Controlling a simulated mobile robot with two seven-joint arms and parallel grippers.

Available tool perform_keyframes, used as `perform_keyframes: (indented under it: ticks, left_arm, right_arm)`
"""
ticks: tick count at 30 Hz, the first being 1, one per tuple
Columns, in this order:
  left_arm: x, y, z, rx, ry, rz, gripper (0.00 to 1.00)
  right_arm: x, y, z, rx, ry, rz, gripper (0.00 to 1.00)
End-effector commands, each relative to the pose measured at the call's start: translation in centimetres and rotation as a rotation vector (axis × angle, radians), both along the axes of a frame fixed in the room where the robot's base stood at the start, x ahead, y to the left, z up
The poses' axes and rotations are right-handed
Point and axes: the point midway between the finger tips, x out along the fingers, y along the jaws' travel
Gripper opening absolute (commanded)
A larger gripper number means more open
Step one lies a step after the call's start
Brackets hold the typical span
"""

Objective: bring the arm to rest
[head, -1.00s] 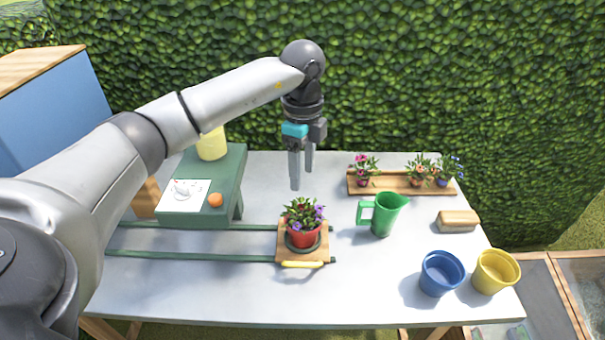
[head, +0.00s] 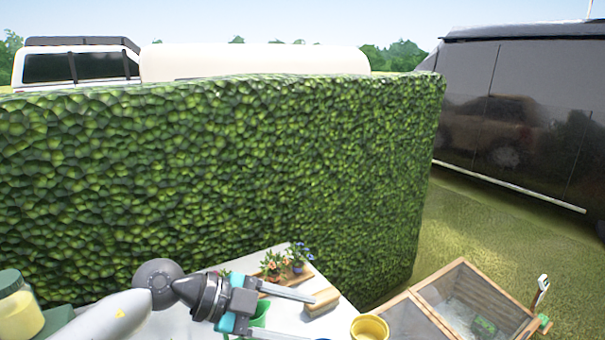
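My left arm comes in from the lower left of the head view. Its gripper (head: 313,319) is over the table (head: 205,325), pointing right, with its two fingers apart and nothing between them. The lower finger runs to the bottom edge of the picture. The gripper partly hides a green jug (head: 260,316) and the wooden tray holding potted flowers (head: 273,264). A wooden block (head: 321,303) shows just beyond the upper fingertip. My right gripper is not in view.
A yellow pot (head: 369,329) stands at the bottom edge, and a yellow jar (head: 18,312) at the lower left. A tall hedge (head: 220,180) rises behind the table. Wooden-framed beds (head: 475,300) lie at the right, with open grass (head: 480,220) beyond.

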Motion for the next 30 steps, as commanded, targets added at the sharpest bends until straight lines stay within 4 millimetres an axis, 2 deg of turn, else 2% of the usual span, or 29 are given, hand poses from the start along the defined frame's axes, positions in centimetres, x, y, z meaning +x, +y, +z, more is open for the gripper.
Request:
perform_keyframes:
  ticks: [1, 3, 7, 10, 12, 15, 17, 20, 23, 26, 30]
  left_arm:
    - [-0.5, -1.7, 1.4, -0.116, -0.034, 0.006, 0.63]
    - [-0.6, -3.2, 3.6, -0.266, -0.088, 0.043, 0.63]
    - [-0.2, -4.0, 7.6, -0.514, -0.168, 0.171, 0.63]
    - [0.6, -3.0, 9.8, -0.669, -0.207, 0.317, 0.63]
    - [1.4, -1.6, 10.8, -0.753, -0.22, 0.442, 0.63]
    - [2.5, 1.0, 11.0, -0.835, -0.218, 0.641, 0.63]
    - [3.0, 2.9, 10.5, -0.86, -0.204, 0.769, 0.63]
    - [3.6, 6.1, 8.6, -0.862, -0.158, 0.986, 0.63]
    - [3.3, 9.2, 5.4, -0.812, -0.082, 1.198, 0.63]
    - [2.2, 12.0, 1.4, -0.717, 0.022, 1.39, 0.63]
    - [-1.4, 14.8, -4.9, -0.513, 0.209, 1.602, 0.63]
  right_arm:
    - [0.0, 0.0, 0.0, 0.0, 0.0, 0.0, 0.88]
    - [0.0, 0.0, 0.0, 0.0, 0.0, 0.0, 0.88]
    - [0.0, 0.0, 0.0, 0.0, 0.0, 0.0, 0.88]
    - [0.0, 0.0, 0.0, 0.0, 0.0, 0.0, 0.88]
    - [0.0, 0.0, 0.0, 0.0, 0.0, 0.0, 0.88]
    - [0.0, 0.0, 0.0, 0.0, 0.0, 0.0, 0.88]
    - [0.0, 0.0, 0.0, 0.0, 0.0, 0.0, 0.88]
    - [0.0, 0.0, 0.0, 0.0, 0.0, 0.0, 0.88]
    - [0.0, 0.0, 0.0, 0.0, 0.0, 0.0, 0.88]
    - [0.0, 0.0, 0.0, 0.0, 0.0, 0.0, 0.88]
    - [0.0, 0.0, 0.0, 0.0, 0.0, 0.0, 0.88]
